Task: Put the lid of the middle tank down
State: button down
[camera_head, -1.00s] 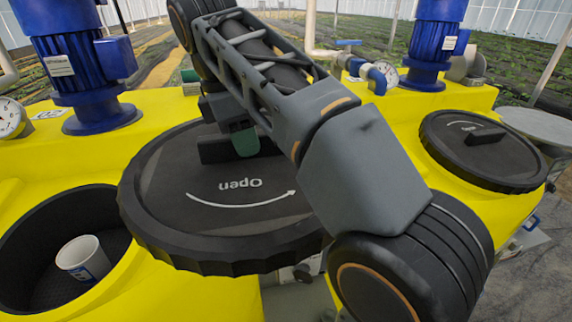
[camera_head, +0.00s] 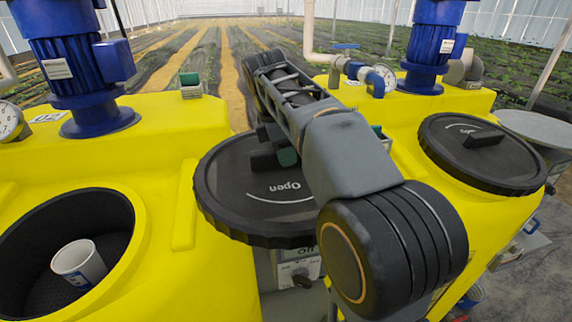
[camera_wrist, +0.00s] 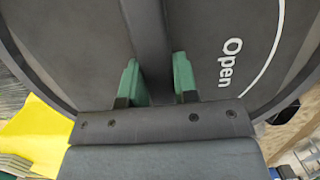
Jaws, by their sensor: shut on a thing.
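The black round lid (camera_head: 230,190), marked "Open", is held in the air between the two yellow tanks, clear of the open tank. It also fills the wrist view (camera_wrist: 80,45). My gripper (camera_head: 283,157) has its green fingers on either side of the lid's raised handle bar (camera_wrist: 148,40), shut on it. The open tank mouth (camera_head: 125,215) is at the left, with its black inside showing. A white cup (camera_head: 78,262) stands tilted inside it. My arm covers the lid's right part.
The right tank has its own black lid (camera_head: 480,155) on. A control box with a knob (camera_head: 298,270) shows below the held lid. A round grey table top (camera_head: 535,128) is at far right.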

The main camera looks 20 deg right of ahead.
jog(key=f, duration=0.2)
jog(key=shift+w+d+f+p, duration=0.15)
jog(key=shift+d+f+p, duration=0.15)
jog(key=shift+d+f, duration=0.1)
jog(key=shift+a+f, duration=0.1)
jog(key=shift+f, duration=0.35)
jog(key=c, duration=0.9)
grip_release()
jog(key=shift+f, duration=0.15)
jog(key=r, duration=0.4)
jog(key=a+r, duration=0.1)
jog(key=r, duration=0.3)
jog(key=a+r, duration=0.1)
jog(key=r, duration=0.3)
jog(key=shift+w+a+p, duration=0.2)
jog(key=shift+w+p, duration=0.05)
jog(key=shift+p, duration=0.1)
